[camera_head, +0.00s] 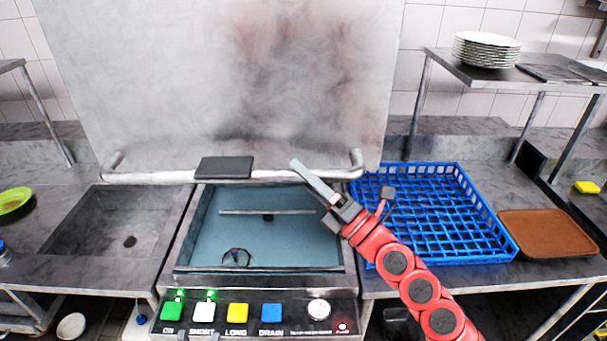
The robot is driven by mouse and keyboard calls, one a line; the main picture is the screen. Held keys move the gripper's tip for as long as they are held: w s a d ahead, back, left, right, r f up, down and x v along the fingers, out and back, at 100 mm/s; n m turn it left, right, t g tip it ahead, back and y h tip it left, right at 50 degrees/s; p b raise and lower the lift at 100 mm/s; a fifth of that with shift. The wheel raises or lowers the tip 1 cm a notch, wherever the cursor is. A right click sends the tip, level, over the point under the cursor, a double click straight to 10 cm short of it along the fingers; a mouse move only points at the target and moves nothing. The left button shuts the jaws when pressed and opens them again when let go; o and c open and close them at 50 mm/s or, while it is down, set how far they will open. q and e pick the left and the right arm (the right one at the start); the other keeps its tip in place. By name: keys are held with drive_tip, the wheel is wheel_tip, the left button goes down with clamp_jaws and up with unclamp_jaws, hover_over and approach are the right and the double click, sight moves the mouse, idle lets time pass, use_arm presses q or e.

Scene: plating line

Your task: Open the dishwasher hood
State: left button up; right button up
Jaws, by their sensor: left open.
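The dishwasher hood (225,80) is a large grey steel panel, raised above the wash basin (265,242), whose blue-grey inside shows in the gap below. A bar handle (135,177) with a dark grip pad (224,167) runs along the hood's lower edge. My right gripper (303,172), on a red arm from the lower right, overlaps the right part of the bar. Its fingers are seen nearly edge-on, so I cannot tell their opening or whether they touch the bar. My left gripper is not in view.
A control panel with coloured buttons (237,313) is at the front. A blue rack (440,215) and a brown tray (548,233) lie on the right counter. A sink (125,225) is left. Plates (487,48) stand on the upper right shelf.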

clamp_jaws()
idle(1.0)
